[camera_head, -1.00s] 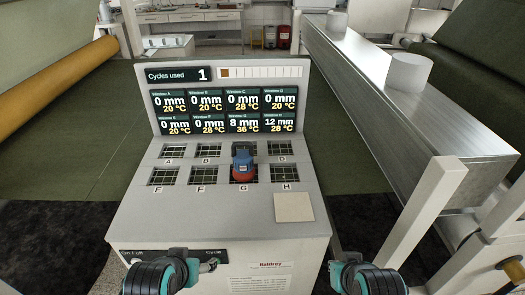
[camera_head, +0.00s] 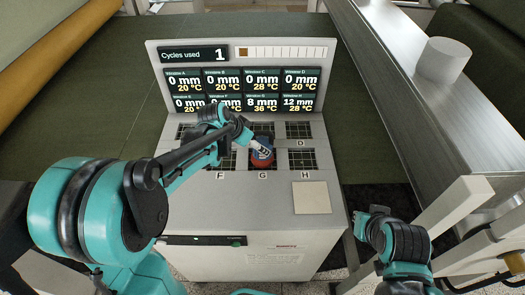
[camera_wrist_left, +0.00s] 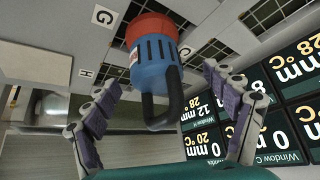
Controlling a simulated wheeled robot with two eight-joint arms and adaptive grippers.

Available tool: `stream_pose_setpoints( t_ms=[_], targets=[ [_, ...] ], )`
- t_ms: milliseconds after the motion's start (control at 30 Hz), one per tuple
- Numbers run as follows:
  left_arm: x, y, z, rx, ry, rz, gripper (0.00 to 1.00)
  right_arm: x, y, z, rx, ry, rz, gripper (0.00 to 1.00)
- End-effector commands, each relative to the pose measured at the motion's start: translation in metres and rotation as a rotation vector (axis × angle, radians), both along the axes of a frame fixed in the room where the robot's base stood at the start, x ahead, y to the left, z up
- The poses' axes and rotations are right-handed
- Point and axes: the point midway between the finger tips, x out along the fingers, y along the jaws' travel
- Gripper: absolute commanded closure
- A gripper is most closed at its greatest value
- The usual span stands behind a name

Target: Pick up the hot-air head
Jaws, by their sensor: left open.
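The hot-air head (camera_head: 262,158) stands on the grid window marked G. It has a red lower part, a blue ribbed body and a dark loop handle, and the left arm partly covers it in the head view. The left wrist view shows it large (camera_wrist_left: 155,62), between the two spread fingers of my left gripper (camera_wrist_left: 162,80). This gripper (camera_head: 256,143) is open and beside the head's handle end, with a gap on both sides in the wrist view. My right gripper (camera_head: 365,215) is right of the machine, away from the head; its fingers do not show clearly.
The grey machine top (camera_head: 280,205) has several grid windows and a blank cream square (camera_head: 311,198). A display panel (camera_head: 240,75) rises behind them. A metal beam (camera_head: 405,80) with a white cylinder (camera_head: 444,60) runs along the right.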

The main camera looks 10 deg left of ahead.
Motion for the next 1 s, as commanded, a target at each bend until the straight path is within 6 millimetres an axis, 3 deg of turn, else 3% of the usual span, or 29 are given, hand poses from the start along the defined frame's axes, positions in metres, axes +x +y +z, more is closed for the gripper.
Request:
stream_pose_setpoints(
  t_ms=[433,700,1000],
  targets=[
    [0.021,-0.022,-0.05,0.0,0.0,0.001,0.15,0.0,0.0,-0.029,0.0,0.0,0.0,1.0],
    [0.023,-0.023,-0.051,0.0,0.0,0.002,0.17,0.0,0.0,-0.028,0.0,0.0,0.0,1.0],
    [0.023,-0.023,-0.051,0.0,0.0,0.002,0.96,0.0,0.0,-0.028,0.0,0.0,0.0,1.0]
  ],
)
